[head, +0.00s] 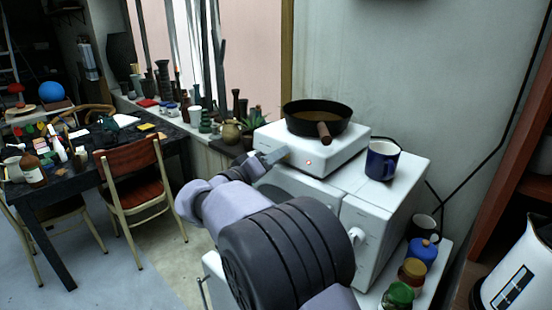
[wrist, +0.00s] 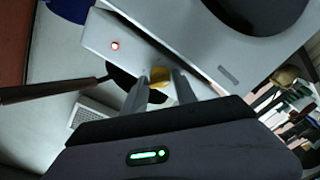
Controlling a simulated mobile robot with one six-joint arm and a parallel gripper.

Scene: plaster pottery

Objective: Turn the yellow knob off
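The yellow knob (wrist: 160,77) is on the front face of the white hot plate (wrist: 190,60) in the wrist view. A red light (wrist: 115,45) glows on the same face. My gripper (wrist: 162,86) has its two fingers apart, one on each side of the knob; I cannot tell whether they touch it. In the head view my gripper (head: 271,156) is at the left part of the front of the hot plate (head: 330,160), left of the red light (head: 308,162). The knob is not clear there, close to the fingers.
A black pan (head: 317,117) with a brown handle sits on the hot plate. A blue mug (head: 382,159) stands to its right on the white microwave (head: 385,215). Pots line the ledge on the left.

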